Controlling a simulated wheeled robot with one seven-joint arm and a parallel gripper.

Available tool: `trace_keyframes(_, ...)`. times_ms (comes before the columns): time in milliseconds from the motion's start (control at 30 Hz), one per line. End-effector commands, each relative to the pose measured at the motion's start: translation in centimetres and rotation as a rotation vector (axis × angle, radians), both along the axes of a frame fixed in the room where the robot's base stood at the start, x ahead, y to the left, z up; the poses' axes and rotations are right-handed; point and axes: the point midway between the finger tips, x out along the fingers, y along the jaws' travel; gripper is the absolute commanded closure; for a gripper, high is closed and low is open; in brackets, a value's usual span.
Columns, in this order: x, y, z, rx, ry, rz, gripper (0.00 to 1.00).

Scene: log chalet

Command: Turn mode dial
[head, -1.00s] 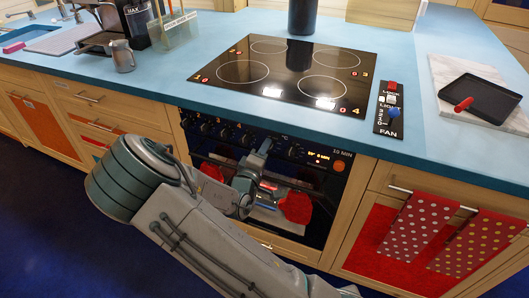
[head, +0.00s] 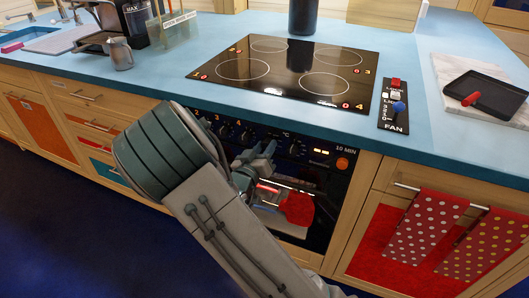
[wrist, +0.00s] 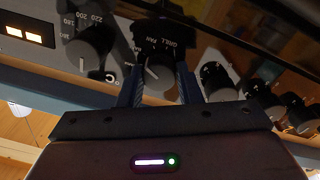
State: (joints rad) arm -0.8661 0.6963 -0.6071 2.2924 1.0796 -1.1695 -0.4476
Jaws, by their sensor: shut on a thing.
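The mode dial (wrist: 158,74) is a dark round knob on the oven's control panel, in the middle of the wrist view. Its scale shows the words GRILL and FAN, and a pale mark shows on its face. My gripper (wrist: 158,88) has one finger on each side of the dial and is shut on it. In the head view my gripper (head: 266,152) is at the oven panel (head: 320,150), and my arm hides much of the panel's left half. The dial itself is hidden there.
The temperature dial (wrist: 90,46) is close to the left of my fingers in the wrist view; several small dark knobs (wrist: 216,80) are on the right. The blue worktop (head: 290,107) with the hob (head: 285,72) overhangs the panel. A red mitt (head: 294,209) hangs at the oven front.

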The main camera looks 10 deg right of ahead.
Motion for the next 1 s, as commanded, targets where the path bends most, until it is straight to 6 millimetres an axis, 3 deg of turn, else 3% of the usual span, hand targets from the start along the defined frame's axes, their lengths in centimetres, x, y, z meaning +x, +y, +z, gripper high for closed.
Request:
trace_keyframes(500,-0.05,0.0,-0.24,0.305,-0.218,-0.001,0.91)
trace_keyframes(1000,-0.06,0.03,-0.08,0.377,-0.27,0.0,0.91)
